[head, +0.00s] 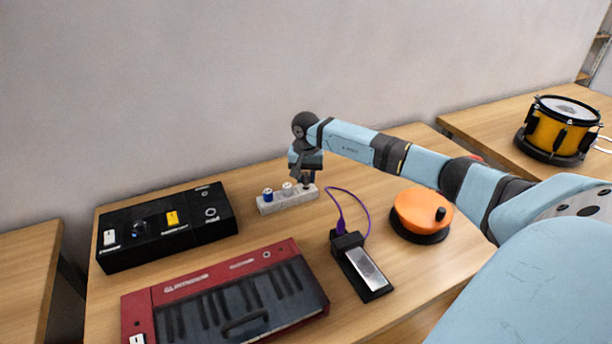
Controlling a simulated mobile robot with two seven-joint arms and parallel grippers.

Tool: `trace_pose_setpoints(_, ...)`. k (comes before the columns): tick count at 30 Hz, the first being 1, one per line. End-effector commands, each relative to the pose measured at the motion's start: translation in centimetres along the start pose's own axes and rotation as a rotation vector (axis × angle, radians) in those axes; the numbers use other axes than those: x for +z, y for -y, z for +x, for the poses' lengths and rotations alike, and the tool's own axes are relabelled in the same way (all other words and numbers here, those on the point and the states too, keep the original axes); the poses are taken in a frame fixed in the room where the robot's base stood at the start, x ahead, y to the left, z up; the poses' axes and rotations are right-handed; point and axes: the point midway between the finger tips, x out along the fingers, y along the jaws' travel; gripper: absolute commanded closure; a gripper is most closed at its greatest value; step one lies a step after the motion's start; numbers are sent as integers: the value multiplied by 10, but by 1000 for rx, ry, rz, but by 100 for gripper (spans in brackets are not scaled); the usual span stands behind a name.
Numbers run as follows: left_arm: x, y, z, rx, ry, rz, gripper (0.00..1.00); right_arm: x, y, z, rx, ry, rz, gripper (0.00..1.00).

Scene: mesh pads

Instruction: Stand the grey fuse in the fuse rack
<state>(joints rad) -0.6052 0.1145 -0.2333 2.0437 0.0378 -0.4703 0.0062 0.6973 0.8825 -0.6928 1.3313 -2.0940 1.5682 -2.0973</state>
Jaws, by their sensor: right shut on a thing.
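The fuse rack (272,209) is a small pale grey block near the back middle of the table. A blue fuse (268,195) stands at its left end and a whitish fuse (287,188) stands near its middle. My right gripper (302,183) points down at the right end of the rack, close above it or touching it; I cannot tell which. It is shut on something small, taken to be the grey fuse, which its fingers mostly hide. My left gripper is out of view.
A black box (165,240) with knobs lies left of the rack. A red keyboard (225,295) lies in front. A black pedal (362,268) with a purple cable (366,213) and an orange round pad (422,210) lie to the right. A yellow drum (560,128) stands on another table.

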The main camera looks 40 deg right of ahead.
Motion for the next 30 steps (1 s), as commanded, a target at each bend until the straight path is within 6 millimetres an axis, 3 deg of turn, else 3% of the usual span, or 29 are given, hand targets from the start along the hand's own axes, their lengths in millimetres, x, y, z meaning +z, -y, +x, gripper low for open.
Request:
trace_pose_setpoints(24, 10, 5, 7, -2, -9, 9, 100, 0, 0, 22, 1, 0, 0, 96)
trace_pose_setpoints(25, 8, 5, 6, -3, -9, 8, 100, 0, 0, 20, 1, 0, 0, 65)
trace_pose_setpoints(28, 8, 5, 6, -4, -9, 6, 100, 0, 0, 20, 1, 0, 0, 42)
trace_pose_setpoints(30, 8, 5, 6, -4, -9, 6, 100, 0, 0, 20, 1, 0, 0, 42)
